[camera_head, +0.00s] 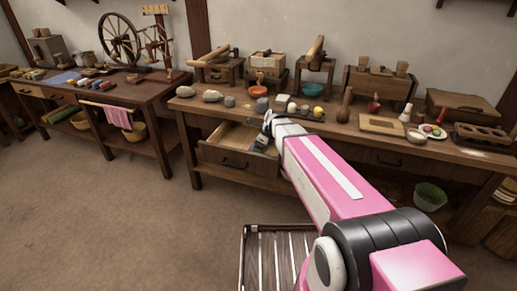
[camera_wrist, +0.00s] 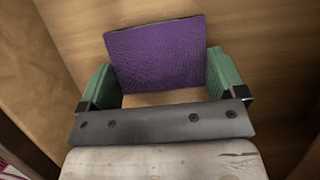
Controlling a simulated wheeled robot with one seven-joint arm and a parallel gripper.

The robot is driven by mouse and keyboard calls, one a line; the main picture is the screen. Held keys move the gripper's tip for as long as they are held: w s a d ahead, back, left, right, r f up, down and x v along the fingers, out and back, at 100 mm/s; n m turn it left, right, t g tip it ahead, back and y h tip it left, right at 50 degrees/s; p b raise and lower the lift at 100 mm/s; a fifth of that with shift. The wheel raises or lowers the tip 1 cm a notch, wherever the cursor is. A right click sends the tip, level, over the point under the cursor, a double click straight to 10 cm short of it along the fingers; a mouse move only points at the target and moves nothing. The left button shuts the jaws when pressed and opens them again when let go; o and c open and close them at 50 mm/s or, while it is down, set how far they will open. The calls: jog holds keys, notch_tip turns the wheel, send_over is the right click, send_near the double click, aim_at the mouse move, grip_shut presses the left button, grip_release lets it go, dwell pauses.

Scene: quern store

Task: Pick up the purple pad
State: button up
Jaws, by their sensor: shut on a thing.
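The purple pad (camera_wrist: 157,50) is a flat, textured rectangle in the wrist view, between the two green fingers of my gripper (camera_wrist: 160,72). My gripper is shut on it, and its lower edge lies between the fingers. Bare wood shows behind the pad. In the head view my gripper (camera_head: 264,138) reaches down into the open drawer (camera_head: 236,160) of the right-hand workbench. The pad cannot be made out there.
The workbench top (camera_head: 340,131) above the drawer bears stones, bowls, wooden tools and a tray. Wooden walls rise close to my gripper in the wrist view. A second table (camera_head: 150,91) with a spinning wheel (camera_head: 120,40) stands left.

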notch_tip(320, 180, up, 10)
jog(key=shift+f, duration=0.2)
dwell(0.3)
